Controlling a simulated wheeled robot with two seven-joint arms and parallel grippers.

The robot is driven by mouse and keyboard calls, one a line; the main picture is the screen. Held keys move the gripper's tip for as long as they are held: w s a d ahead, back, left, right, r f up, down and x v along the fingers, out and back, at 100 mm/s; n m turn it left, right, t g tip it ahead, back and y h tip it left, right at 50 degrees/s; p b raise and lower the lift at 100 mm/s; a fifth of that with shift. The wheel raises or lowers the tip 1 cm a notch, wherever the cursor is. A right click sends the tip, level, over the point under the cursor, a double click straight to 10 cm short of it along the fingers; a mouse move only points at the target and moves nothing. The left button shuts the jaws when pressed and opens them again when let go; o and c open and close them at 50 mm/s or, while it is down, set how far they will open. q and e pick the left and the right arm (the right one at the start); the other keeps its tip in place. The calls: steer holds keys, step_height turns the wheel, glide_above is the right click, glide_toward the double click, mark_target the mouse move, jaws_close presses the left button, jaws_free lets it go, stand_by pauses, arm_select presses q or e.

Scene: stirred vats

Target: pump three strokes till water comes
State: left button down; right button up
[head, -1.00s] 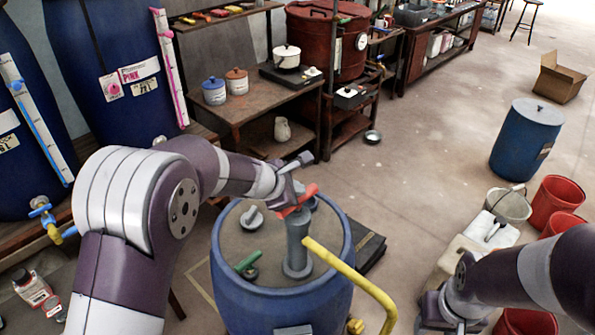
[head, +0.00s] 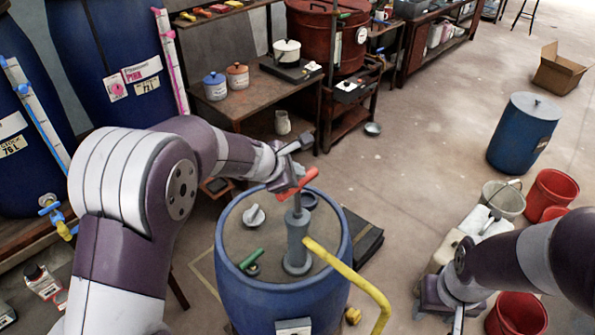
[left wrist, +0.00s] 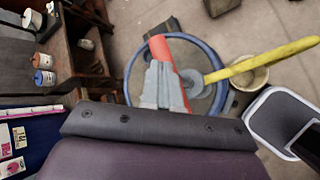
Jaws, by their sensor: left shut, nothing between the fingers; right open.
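The hand pump stands on the lid of a blue drum (head: 235,285). It has a grey body (head: 297,245), a red bar handle (head: 299,184) on a rod, and a yellow spout (head: 350,277) curving down to the right. The handle is raised, with rod showing above the body. My left gripper (head: 290,178) is shut and empty, up against the handle. In the left wrist view its grey fingers (left wrist: 165,88) lie over the red handle (left wrist: 160,47); contact is hard to judge. My right gripper (head: 447,300) is open, low at the right. No water shows at the spout.
A white-grey bucket (head: 503,198), red buckets (head: 550,190) and pale canisters (head: 450,248) stand on the floor near my right arm. A second blue drum (head: 520,135) stands further back. Large blue vats (head: 105,50) and a workbench (head: 250,97) line the left. The middle floor is clear.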

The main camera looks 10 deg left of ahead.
arm_select(q)
step_height(320, 180, up, 6)
steer(key=p, duration=0.5)
steer(key=shift+r, duration=0.1)
stand_by(2.3)
